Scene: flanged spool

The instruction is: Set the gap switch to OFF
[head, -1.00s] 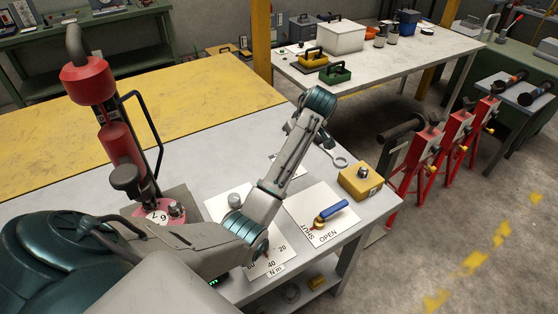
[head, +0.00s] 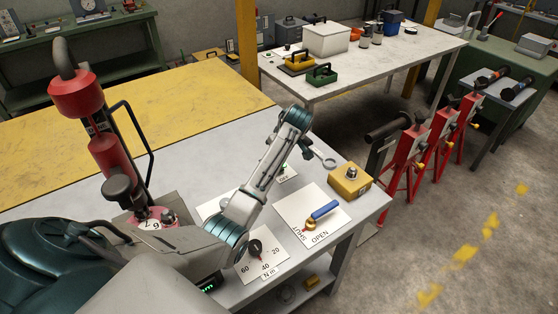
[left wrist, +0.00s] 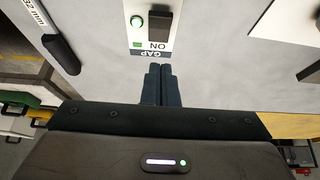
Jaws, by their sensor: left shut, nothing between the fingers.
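The gap switch is a black rocker (left wrist: 159,26) on a white plate marked GAP and ON, upside down at the top of the left wrist view. A round green lamp (left wrist: 137,22) glows beside it, and a green square sits by the word ON. In the head view the small plate (head: 288,175) shows partly behind my left arm. My left gripper (left wrist: 161,68) is shut and empty, its fingertips just short of the plate's GAP edge in the picture. I cannot tell its height above the plate. My right gripper is not in view.
A torque dial (head: 255,247), a blue-handled valve (head: 323,210) and a yellow box (head: 350,178) stand on the grey bench. A red tool (head: 112,150) rises at the left. A wrench (head: 322,157) lies beyond the switch. Red stands (head: 405,160) are off the bench's right.

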